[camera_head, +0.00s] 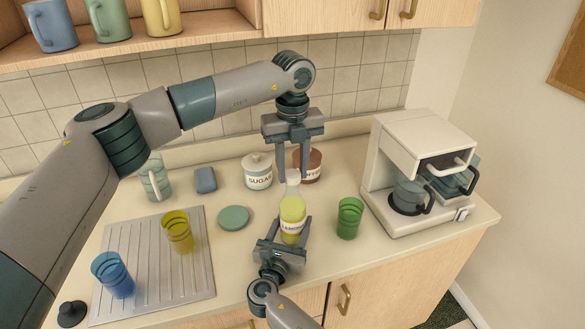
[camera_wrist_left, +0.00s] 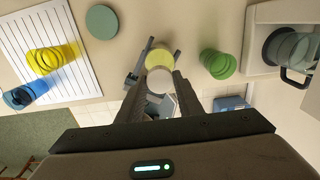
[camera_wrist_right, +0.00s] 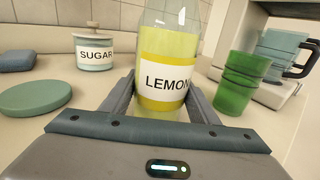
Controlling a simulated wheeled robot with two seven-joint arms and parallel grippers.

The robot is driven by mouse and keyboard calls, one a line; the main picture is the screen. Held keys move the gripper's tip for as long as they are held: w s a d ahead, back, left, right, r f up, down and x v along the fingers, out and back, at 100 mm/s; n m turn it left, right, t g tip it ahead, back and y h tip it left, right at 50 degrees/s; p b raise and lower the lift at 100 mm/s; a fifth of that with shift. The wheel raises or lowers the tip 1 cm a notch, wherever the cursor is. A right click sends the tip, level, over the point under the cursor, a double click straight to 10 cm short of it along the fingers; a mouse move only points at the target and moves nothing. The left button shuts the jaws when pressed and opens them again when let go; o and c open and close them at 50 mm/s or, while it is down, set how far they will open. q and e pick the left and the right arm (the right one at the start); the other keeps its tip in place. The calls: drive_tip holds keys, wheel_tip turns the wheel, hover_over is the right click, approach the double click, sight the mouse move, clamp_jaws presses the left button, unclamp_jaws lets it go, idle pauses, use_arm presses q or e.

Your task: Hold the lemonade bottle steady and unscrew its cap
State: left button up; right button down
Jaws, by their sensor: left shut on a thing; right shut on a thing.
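The lemonade bottle (camera_head: 291,213) stands upright on the counter, clear with yellow liquid and a "LEMON..." label; it fills the middle of the right wrist view (camera_wrist_right: 168,68). My right gripper (camera_head: 290,222) is shut on the bottle's body from the front, one finger on each side of the label. My left gripper (camera_head: 293,179) points straight down over the bottle and is shut on its cap. The pale round cap (camera_wrist_left: 159,80) shows between the left fingertips in the left wrist view; in the head view the fingers partly hide it.
A green cup (camera_head: 349,218) stands close right of the bottle, before the coffee machine (camera_head: 420,140). A sugar jar (camera_head: 258,172) and a brown jar (camera_head: 313,163) stand behind. A teal disc (camera_head: 234,217) and a ribbed drainboard (camera_head: 150,285) with yellow and blue cups lie left.

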sight(292, 174)
use_arm(q)
drive_tip(key=shift+r, duration=1.95)
use_arm(e)
drive_tip(key=c, duration=0.6)
unclamp_jaws()
drive_tip(key=shift+s, duration=0.1)
use_arm(q)
drive_tip(key=shift+f, duration=0.25)
use_arm(e)
drive_tip(key=shift+s+a+f, duration=0.15)
drive_tip(key=shift+s+a, duration=0.05)
drive_tip(key=shift+s, duration=0.4)
use_arm(q)
wheel_tip(292, 174, down, 2)
drive_tip(key=b, duration=0.3)
drive_tip(key=shift+f, duration=0.25)
use_arm(e)
drive_tip(key=v, duration=1)
drive_tip(key=shift+s+a, duration=0.1)
drive_tip(key=shift+s, duration=0.2)
